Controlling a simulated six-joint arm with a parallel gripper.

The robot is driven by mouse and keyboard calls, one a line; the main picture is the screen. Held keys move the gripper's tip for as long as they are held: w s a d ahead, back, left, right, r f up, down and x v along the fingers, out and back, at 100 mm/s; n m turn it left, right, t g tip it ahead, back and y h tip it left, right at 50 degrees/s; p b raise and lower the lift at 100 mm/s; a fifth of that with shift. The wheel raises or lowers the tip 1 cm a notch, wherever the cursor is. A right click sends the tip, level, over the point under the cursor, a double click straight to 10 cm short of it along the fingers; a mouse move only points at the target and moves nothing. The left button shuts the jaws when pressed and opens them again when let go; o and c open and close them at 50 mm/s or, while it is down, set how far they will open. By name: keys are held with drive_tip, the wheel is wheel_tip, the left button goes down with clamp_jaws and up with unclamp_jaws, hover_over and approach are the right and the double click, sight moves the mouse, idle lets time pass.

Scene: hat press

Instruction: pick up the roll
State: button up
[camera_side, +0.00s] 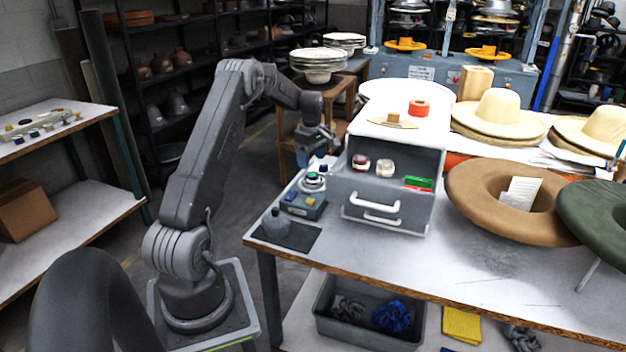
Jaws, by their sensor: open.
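An orange-red roll (418,107) lies flat on the white top of the grey drawer cabinet (345,190), near the middle of the table. My gripper (322,152) is at the left of the cabinet, lower than the roll and well apart from it. It points downward above a small grey device with knobs and is open. Its fingertips are small and dark here, and I see nothing between them.
A wooden piece (394,120) lies just left of the roll. The cabinet front has two white handles and small coloured items. Pale hats (500,108) and a brown ring-shaped brim (475,205) stand to the right. The front right tabletop (480,270) is mostly clear.

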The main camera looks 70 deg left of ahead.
sight(312, 174)
drive_tip(key=shift+a+f, duration=0.2)
drive_tip(key=shift+f, duration=2.65)
drive_tip(key=c, duration=1)
